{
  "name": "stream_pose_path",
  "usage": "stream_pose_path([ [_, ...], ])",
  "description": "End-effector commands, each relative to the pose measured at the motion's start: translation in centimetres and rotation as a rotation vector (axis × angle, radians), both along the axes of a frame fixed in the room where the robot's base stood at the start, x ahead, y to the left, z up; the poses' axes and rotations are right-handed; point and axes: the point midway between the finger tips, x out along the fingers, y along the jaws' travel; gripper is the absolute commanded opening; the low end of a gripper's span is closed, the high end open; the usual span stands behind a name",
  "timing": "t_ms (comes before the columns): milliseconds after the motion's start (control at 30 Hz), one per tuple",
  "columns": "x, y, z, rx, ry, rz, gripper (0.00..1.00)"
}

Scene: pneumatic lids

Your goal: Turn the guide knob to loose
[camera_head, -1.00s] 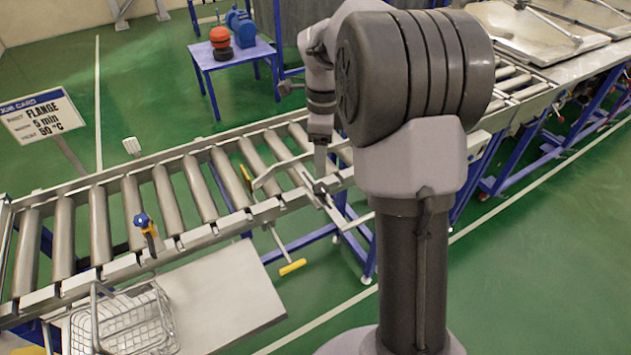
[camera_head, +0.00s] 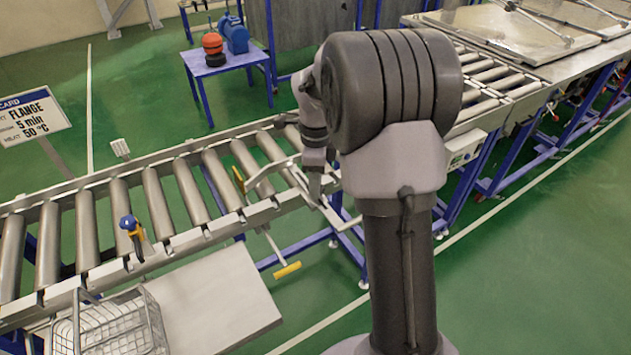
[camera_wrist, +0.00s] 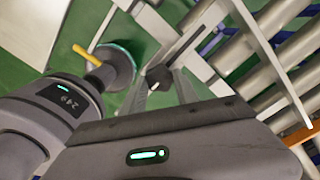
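A small dark knob (camera_wrist: 158,77) shows in the wrist view on a light metal bracket beside the conveyor rail. I take it for the guide knob. The fingers of my gripper (camera_wrist: 160,88) stand apart with the knob between or just beyond their tips; contact cannot be made out. In the head view my gripper (camera_head: 315,188) points down at the bracket on the conveyor's near side, by the bent metal guide (camera_head: 265,178). The knob is too small or hidden there to tell its setting.
The roller conveyor (camera_head: 215,232) runs across the view. A yellow-handled rod (camera_head: 287,269) hangs below the bracket. A blue-topped fitting (camera_head: 129,224) sits on the near rail. A wire basket (camera_head: 110,325) stands on a grey shelf (camera_head: 225,300). Green floor lies clear at right.

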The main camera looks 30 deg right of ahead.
Motion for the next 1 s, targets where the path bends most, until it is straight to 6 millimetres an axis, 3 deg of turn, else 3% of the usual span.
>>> stream_pose_path([
  [433, -0.01, 0.01, 0.15, 0.000, -0.003, 0.103, 0.00],
  [1000, -0.03, 0.01, 0.26, 0.001, -0.016, 0.619, 0.00],
])
